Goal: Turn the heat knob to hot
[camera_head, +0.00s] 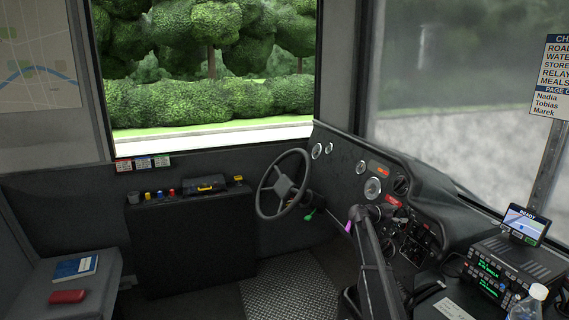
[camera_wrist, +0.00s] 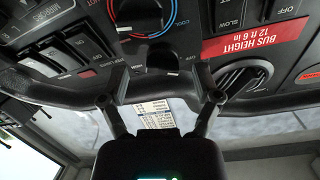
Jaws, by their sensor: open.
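The heat knob (camera_wrist: 143,14) is a dark round dial inside a red and blue arc at the top of the wrist view, where the panel appears upside down. The red part of the arc lies on the picture's left and the blue part on the right. The knob's upper part is cut off, and I cannot tell its setting. My gripper (camera_wrist: 160,84) is open, its two fingers spread below the knob in that picture, apart from it, with nothing between them. In the head view my arm reaches toward the dashboard (camera_head: 428,192), and the knob cannot be made out.
Rocker switches (camera_wrist: 75,52) lie left of the knob in the wrist view. A round air vent (camera_wrist: 241,82) and a red bus-height label (camera_wrist: 256,38) lie right. The steering wheel (camera_head: 283,184) stands left of my arm. A small screen (camera_head: 525,224) and bottle (camera_head: 527,303) are at right.

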